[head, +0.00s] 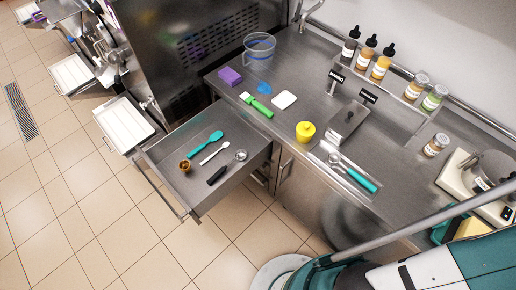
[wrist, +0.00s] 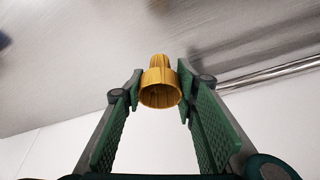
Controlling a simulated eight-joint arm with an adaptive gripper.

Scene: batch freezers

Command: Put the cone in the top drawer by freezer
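In the wrist view, a golden-yellow stepped cone (wrist: 160,88) sits between the fingertips of my gripper (wrist: 159,84), its wide round end toward the camera. Both green pads touch or nearly touch its sides, and it appears held. An open top drawer (head: 225,187) juts out from the steel counter, beside the tall steel freezer (head: 180,60). It holds a small brown cup-like item (head: 184,166), a teal spoon (head: 205,143), a white spoon (head: 214,153), a metal scoop (head: 241,155) and a black-handled tool (head: 216,175).
The steel counter (head: 265,135) bears a clear jug (head: 259,46), purple sponge (head: 229,76), green brush (head: 257,105), yellow container (head: 305,131) and a tray with a teal-handled scoop (head: 358,180). Bottles line the back. Tiled floor is clear.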

